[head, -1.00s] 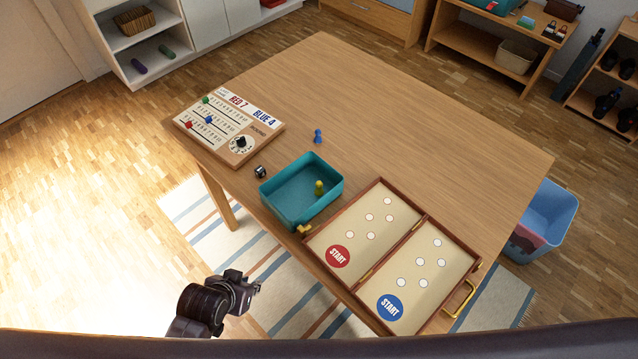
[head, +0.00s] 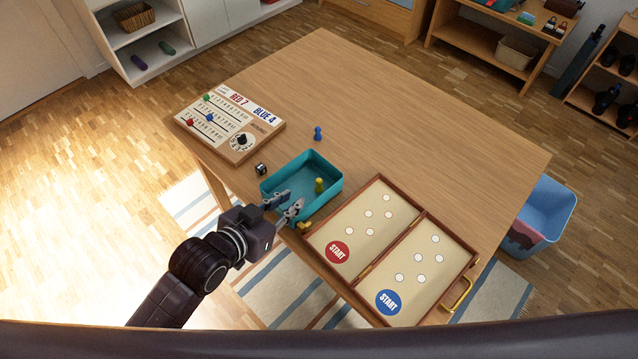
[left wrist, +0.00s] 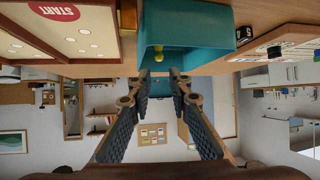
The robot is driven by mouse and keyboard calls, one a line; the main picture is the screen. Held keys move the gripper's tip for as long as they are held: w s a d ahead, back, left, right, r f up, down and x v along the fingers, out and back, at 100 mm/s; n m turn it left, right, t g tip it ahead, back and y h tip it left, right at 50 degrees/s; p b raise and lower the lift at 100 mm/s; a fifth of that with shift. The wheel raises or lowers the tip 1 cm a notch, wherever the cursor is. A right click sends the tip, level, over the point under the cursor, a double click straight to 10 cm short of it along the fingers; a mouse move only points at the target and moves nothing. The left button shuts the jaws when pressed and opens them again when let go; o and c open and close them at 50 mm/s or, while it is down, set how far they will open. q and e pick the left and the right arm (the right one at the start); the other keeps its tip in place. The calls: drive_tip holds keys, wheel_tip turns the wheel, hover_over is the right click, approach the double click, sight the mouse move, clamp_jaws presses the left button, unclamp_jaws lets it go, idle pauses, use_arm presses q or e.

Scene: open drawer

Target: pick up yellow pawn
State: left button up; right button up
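The yellow pawn (head: 319,185) stands inside the teal tray (head: 334,190), toward its right side. In the left wrist view the pawn (left wrist: 159,55) shows small inside the teal tray (left wrist: 205,55). My left gripper (head: 289,203) is at the near-left wall of the tray, with its two fingers apart and pointing toward the pawn. My right gripper is not in either view.
A scoreboard (head: 230,125), a black die (head: 261,168) and a blue pawn (head: 318,133) are on the table. The table's far part is clear.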

sight(318, 181)
use_arm(q)
drive_tip(key=x, duration=0.5)
drive_tip(key=shift+w+d, duration=0.3)
drive_tip(key=shift+w, duration=0.1)
drive_tip(key=x, duration=0.5)
drive_tip(key=shift+w+d, duration=0.2)
drive_tip(key=shift+w, duration=0.1)
drive_tip(key=shift+w+d+f, duration=0.2)
drive_tip(key=shift+w+f, duration=0.1)
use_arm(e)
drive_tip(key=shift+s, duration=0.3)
use_arm(q)
drive_tip(key=c, duration=0.4)
drive_tip(key=shift+r, duration=0.1)
